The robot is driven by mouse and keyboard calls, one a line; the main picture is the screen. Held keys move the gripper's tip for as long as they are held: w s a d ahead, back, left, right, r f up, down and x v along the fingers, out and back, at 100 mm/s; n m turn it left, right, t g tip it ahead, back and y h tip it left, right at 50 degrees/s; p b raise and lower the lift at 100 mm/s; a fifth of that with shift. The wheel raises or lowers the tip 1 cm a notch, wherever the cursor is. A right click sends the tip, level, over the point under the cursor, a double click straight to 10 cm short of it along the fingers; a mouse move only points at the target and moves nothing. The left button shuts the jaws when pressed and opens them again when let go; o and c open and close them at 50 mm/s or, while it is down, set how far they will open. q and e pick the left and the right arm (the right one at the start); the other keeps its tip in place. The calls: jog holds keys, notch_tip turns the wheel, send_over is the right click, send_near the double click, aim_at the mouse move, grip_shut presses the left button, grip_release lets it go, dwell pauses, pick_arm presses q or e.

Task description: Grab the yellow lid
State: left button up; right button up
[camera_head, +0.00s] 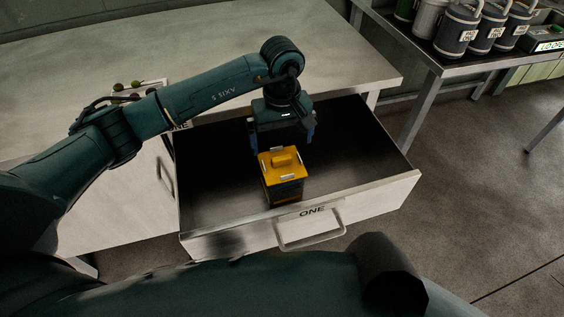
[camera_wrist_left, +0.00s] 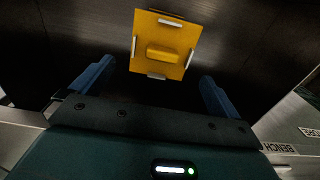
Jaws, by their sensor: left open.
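The yellow lid (camera_head: 274,168) sits on top of a dark box (camera_head: 286,190) inside an open drawer. It has a raised yellow grip in the middle and pale clips on its sides. In the left wrist view the lid (camera_wrist_left: 176,40) shows ahead of my fingers, centred between them. My left gripper (camera_head: 283,146) is open and empty, pointing down just behind and above the lid, apart from it. In the left wrist view its two blue fingers (camera_wrist_left: 152,85) stand wide apart. My right gripper is not in view.
The open drawer (camera_head: 313,211), labelled ONE, has a metal handle (camera_head: 311,235) and raised walls around the box. A pale worktop (camera_head: 190,50) lies behind it. Several canisters (camera_head: 457,30) stand on a table at the upper right. Small round green items lie on the worktop at left.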

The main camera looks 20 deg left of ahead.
aim_at(282, 157)
pick_arm(q)
jog(key=f, duration=0.4)
jog(key=shift+s+d+f+p, duration=0.1)
jog(key=shift+s+f+p, duration=0.2)
jog(key=shift+s+f, duration=0.1)
jog(key=shift+f, duration=0.5)
jog(key=shift+w, duration=0.1)
jog(key=c, duration=0.7)
